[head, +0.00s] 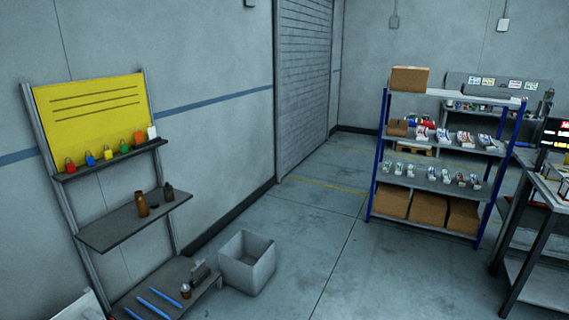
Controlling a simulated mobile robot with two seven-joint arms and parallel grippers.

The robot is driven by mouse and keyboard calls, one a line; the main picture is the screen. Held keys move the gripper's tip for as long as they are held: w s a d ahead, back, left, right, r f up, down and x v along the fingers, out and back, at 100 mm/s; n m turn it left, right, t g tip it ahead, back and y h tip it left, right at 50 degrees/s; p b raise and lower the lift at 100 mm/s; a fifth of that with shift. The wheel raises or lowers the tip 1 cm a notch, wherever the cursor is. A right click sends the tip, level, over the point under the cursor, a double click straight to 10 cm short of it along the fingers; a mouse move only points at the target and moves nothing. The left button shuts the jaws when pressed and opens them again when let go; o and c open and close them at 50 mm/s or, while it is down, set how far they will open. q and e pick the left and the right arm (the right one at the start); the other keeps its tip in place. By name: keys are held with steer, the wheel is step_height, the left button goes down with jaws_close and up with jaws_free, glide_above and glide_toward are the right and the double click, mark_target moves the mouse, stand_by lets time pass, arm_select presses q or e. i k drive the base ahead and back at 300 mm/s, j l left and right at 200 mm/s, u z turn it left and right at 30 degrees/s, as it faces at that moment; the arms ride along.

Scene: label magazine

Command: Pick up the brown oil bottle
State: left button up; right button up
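A brown bottle (141,204) stands upright on the middle shelf (110,231) of a rack at the left. It has an amber body and a narrower neck. Another small brown bottle with a light top (186,291) stands on the low bottom shelf. Labels are too small to read. Neither of my grippers shows in the head view.
Coloured padlocks (107,152) line the top shelf under a yellow board (90,108). A grey open bin (247,262) stands on the floor beside the rack. A blue-post shelving unit (438,190) and a table (545,200) stand at the right. The middle floor is clear.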

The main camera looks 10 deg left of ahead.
mark_target(140, 199)
steer(key=i+j+u, duration=0.1)
steer(key=i+u, duration=0.4)
steer(key=i, duration=0.2)
steer(key=i+l+u, duration=0.15)
steer(key=i+u, duration=0.3)
steer(key=i, duration=0.25)
